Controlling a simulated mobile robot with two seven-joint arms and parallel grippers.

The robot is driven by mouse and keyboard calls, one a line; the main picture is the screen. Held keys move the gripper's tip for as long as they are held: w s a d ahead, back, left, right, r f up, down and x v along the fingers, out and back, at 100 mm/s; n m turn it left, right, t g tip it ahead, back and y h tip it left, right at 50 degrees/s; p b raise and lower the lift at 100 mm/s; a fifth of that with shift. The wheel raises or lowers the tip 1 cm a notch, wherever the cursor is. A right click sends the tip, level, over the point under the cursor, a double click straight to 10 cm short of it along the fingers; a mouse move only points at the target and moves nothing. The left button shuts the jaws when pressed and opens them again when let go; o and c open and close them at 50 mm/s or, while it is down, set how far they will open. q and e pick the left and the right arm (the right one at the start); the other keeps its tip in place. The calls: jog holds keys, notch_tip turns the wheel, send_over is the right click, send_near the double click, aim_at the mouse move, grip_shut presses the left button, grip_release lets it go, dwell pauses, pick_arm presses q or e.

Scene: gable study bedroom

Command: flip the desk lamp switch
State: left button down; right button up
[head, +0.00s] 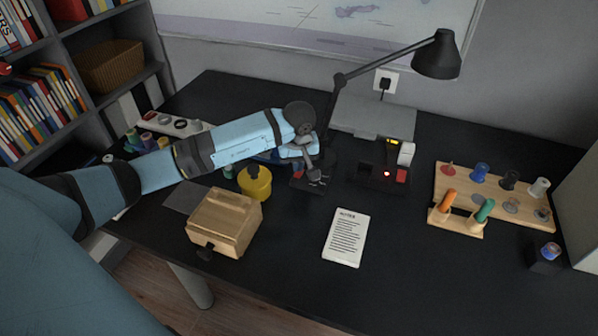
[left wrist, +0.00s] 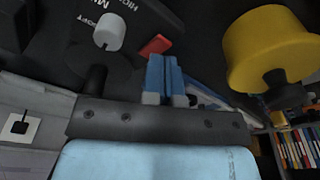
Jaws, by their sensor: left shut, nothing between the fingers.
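The black desk lamp (head: 437,57) stands at the back of the desk, its shade reaching to the right. Its dark base (head: 318,187) is partly hidden by my left gripper. In the left wrist view the base carries a red rocker switch (left wrist: 155,45) and a pale knob (left wrist: 108,32) beside printed words. My left gripper (head: 312,165) is over the base, shut and empty. In the left wrist view its blue fingertips (left wrist: 164,60) are together just short of the red switch; I cannot tell whether they touch. My right gripper is not in view.
A yellow round container (head: 254,185) and a wooden box (head: 224,222) stand in front of my left arm. A dark device with a red button (head: 402,175) is right of the lamp. A notes sheet (head: 345,238) lies in front; a wooden peg rack (head: 519,205) stands right.

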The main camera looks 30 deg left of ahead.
aim_at(298, 176)
pick_arm(q)
jog(key=shift+f+b, duration=0.85)
jog(key=shift+f, duration=0.3)
dwell(0.9)
jog(key=shift+r+p, duration=0.5)
jog(key=shift+r, duration=0.35)
jog(key=shift+r+p, duration=1.5)
jog(key=shift+r, duration=1.2)
jog(key=shift+f, duration=0.1)
